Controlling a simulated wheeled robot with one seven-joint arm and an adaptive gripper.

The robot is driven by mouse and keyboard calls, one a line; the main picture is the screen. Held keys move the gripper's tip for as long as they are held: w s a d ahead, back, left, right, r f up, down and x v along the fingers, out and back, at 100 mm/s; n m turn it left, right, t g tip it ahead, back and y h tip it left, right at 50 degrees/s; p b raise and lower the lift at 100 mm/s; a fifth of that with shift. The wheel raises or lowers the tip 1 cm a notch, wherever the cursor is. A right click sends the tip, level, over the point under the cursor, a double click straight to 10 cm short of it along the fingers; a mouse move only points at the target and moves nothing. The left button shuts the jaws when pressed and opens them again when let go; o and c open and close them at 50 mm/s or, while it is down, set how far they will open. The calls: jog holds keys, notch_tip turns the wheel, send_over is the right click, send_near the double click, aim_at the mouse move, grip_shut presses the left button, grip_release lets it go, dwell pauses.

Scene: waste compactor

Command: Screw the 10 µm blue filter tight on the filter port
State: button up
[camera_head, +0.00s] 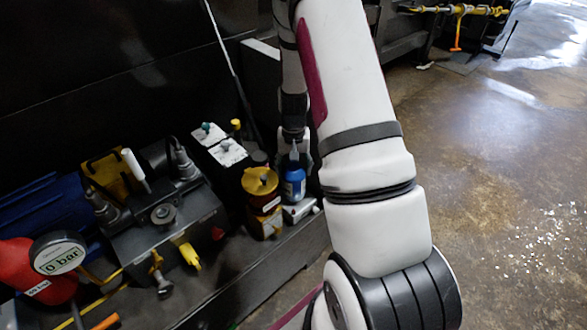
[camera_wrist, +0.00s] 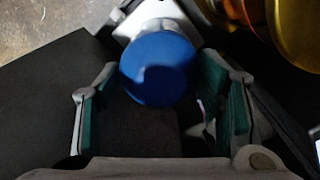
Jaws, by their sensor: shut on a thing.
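The blue filter (camera_head: 294,186) stands upright on the pale metal filter port block (camera_head: 300,211) at the right end of the bench. In the wrist view its round blue end (camera_wrist: 158,70) is between my green-padded fingers. My gripper (camera_head: 294,152) reaches down from above and is shut on the blue filter. The port block also shows past the filter in the wrist view (camera_wrist: 125,20). The filter hides the thread, so I cannot tell how tightly it is seated.
A yellow-topped filter housing (camera_head: 260,181) stands close to the left of the blue filter. A hydraulic block (camera_head: 165,225) with valves and a gauge reading 0 bar (camera_head: 59,256) lie farther left. My arm covers the right; open floor (camera_head: 500,200) lies beyond it.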

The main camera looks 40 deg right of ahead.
jog(key=m, duration=0.4)
jog(key=shift+f, duration=0.1)
jog(key=m, duration=0.3)
jog(key=shift+s+m, duration=0.1)
jog(key=shift+m, duration=0.3)
jog(key=shift+m+p, duration=0.35)
jog(key=shift+m, duration=0.55)
jog(key=m+p, duration=0.1)
jog(key=m, duration=0.4)
jog(key=o, duration=1.4)
jog(key=shift+c, duration=0.2)
